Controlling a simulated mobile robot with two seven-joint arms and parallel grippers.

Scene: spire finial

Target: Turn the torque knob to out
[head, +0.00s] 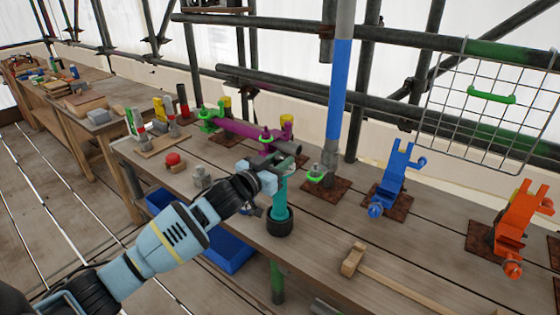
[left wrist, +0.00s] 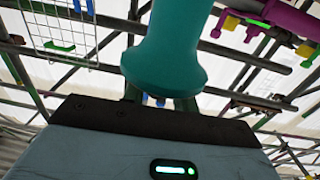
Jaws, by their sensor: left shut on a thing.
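My left gripper (head: 272,178) is shut on the upper part of an upright teal tool (head: 281,199) at the front of the workbench. The tool's lower end is a wide black round part (head: 280,224), at the bench's front edge. In the left wrist view the teal tool (left wrist: 165,50) fills the upper middle, with a rounded, flared end close to the gripper. I cannot make out which part is the torque knob; no marking for "out" is readable. The fingers partly hide the tool's top. My right gripper is not in view.
A mallet (head: 352,260) lies right of the tool. Blue (head: 394,180) and orange (head: 508,225) clamps stand on rusty plates further right. A blue pole (head: 338,90) rises behind. A red knob (head: 172,158) and grey fittings (head: 201,177) are left. A blue bin (head: 230,250) is below.

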